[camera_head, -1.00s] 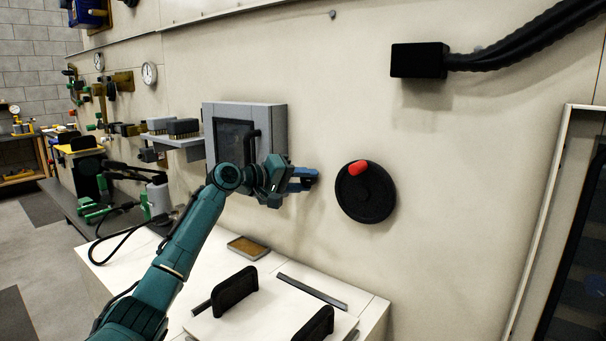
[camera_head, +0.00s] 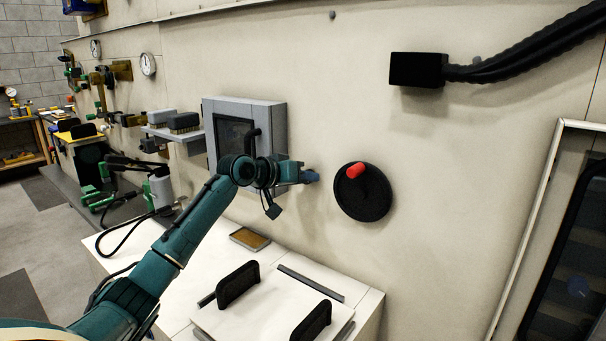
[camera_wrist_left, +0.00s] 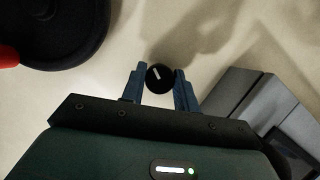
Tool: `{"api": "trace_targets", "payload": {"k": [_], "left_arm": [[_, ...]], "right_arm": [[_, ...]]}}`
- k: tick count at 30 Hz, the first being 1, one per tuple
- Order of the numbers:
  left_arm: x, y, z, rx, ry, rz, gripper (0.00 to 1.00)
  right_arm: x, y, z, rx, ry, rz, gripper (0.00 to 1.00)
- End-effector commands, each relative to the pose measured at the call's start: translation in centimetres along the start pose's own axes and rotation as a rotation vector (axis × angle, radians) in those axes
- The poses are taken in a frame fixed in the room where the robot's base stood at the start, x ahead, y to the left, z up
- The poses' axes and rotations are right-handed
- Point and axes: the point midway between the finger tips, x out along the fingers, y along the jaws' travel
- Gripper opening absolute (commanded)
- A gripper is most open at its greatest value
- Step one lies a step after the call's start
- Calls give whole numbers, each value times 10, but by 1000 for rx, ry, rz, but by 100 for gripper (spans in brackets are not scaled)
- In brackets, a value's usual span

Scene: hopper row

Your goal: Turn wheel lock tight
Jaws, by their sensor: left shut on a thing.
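A small round black knob (camera_wrist_left: 160,78) with a white line on its face sits on the wall, in the left wrist view. I take it to be the wheel lock. My left gripper (camera_wrist_left: 159,88) has its two blue fingers on either side of the knob and is shut on it. The white line is tilted a little from upright. In the head view my left gripper (camera_head: 309,176) is against the wall, just left of the black handwheel (camera_head: 362,199) with its red handle (camera_head: 355,170); the knob is hidden there. The handwheel also shows in the left wrist view (camera_wrist_left: 62,35). My right gripper is not in view.
A grey wall box (camera_head: 270,115) with a dark door is just left of my gripper. Below is a white bench with black handles (camera_head: 238,285) and a small tray (camera_head: 250,239). A black cable box (camera_head: 418,70) is higher on the wall, right.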

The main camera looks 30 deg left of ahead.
Motion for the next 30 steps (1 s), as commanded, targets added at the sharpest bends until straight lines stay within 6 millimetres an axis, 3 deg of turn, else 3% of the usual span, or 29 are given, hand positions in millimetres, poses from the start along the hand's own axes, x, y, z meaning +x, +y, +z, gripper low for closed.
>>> {"api": "trace_targets", "payload": {"k": [16, 17, 18, 24, 30], "left_arm": [[0, 0, 1, 24, -2, -11, 7], [0, 0, 1, 24, -2, -11, 32], [0, 0, 1, 24, -2, -11, 35], [0, 0, 1, 22, -1, -10, 51], [0, 0, 0, 21, 0, -9, 52]], "right_arm": [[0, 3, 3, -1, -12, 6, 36], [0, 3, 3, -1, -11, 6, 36], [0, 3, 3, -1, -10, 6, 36], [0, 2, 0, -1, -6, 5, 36], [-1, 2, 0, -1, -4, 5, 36]]}}
